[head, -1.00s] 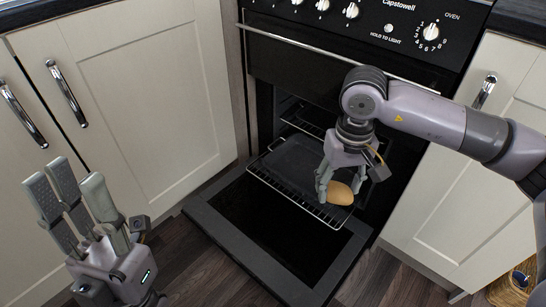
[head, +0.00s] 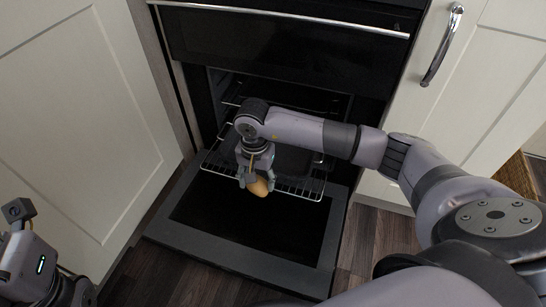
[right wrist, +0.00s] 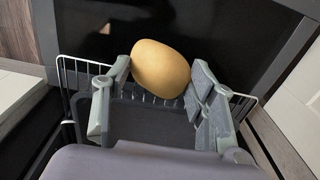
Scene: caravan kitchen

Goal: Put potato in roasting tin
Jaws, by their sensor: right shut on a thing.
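The tan potato (head: 260,187) is pinched between the fingertips of my right gripper (head: 253,182), over the front edge of the oven rack. In the right wrist view the potato (right wrist: 160,68) sits between the two fingers, above the dark door side of the rack. The roasting tin (head: 292,157) is a dark, shallow tin on the pulled-out rack, partly hidden by my right arm. It also shows in the right wrist view (right wrist: 152,122), behind the potato. My left gripper (head: 38,262) is cut off at the lower left; its fingertips are out of frame.
The oven door (head: 235,258) is folded down in front. The wire rack (head: 312,190) sticks out of the oven opening. Cream cupboards flank the oven on both sides. Another rack (head: 232,102) lies inside, higher up.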

